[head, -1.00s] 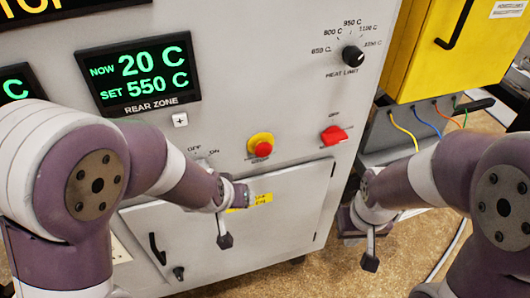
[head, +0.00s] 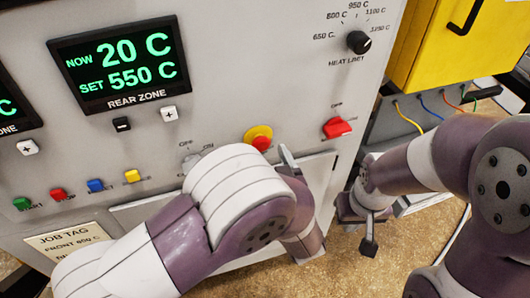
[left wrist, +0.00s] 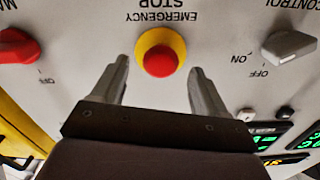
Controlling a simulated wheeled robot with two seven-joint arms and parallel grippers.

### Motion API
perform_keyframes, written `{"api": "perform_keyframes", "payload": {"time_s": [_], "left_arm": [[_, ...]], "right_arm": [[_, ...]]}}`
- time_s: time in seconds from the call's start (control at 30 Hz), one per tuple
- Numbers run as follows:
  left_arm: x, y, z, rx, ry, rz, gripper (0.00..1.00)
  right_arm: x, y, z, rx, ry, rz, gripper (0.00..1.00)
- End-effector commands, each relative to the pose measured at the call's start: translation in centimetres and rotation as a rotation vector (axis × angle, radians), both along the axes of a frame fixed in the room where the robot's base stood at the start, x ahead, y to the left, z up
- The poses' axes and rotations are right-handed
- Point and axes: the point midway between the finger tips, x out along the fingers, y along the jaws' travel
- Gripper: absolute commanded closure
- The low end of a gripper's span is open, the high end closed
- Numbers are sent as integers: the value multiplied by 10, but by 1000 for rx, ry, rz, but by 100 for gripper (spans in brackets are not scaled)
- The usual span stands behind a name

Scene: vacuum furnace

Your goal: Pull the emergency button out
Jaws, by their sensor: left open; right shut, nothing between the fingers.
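The emergency button (head: 260,141) is a red knob on a round yellow base on the grey furnace panel. In the left wrist view the red knob (left wrist: 160,60) sits centred ahead of my left gripper (left wrist: 160,72), under upside-down "EMERGENCY STOP" lettering. The two fingers of that gripper are spread, one on either side of the knob in the picture; whether they reach around it I cannot tell. In the head view my left arm hides most of this gripper; one finger shows just right of the button. My right gripper (head: 368,246) is shut and empty, low at the right, away from the button.
A red switch (head: 337,127) is right of the button, and a grey control knob (left wrist: 289,46) is on its other side. A dark heat-limit dial (head: 358,42) is higher up. A yellow cabinet (head: 450,55) with cables stands at the right.

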Motion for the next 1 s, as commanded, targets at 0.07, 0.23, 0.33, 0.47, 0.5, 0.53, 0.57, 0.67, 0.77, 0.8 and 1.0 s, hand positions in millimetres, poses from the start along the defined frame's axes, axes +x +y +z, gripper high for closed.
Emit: {"api": "perform_keyframes", "payload": {"time_s": [0.07,0.23,0.33,0.47,0.5,0.53,0.57,0.67,0.77,0.8,1.0], "left_arm": [[9,4,-1,0,0,2,26],[17,6,0,2,1,0,26],[18,6,0,2,1,-1,26],[18,6,0,1,0,-1,33],[18,6,0,1,0,-1,46],[18,6,0,1,0,-1,56],[18,6,0,1,0,-1,65],[17,6,0,1,0,-1,98],[17,5,0,1,0,-1,100],[16,5,1,1,0,-1,100],[10,3,0,0,1,-1,100]], "right_arm": [[0,0,-3,0,0,0,100],[0,0,-3,0,0,0,100],[0,0,-3,0,0,0,100],[0,0,-3,0,0,0,100],[0,0,-3,0,0,0,100],[0,0,-3,0,0,0,100],[0,0,-3,0,0,0,100],[0,0,-3,0,0,0,100],[0,0,-2,0,0,0,100],[0,0,-2,0,0,0,100],[0,0,0,0,0,0,100]]}}
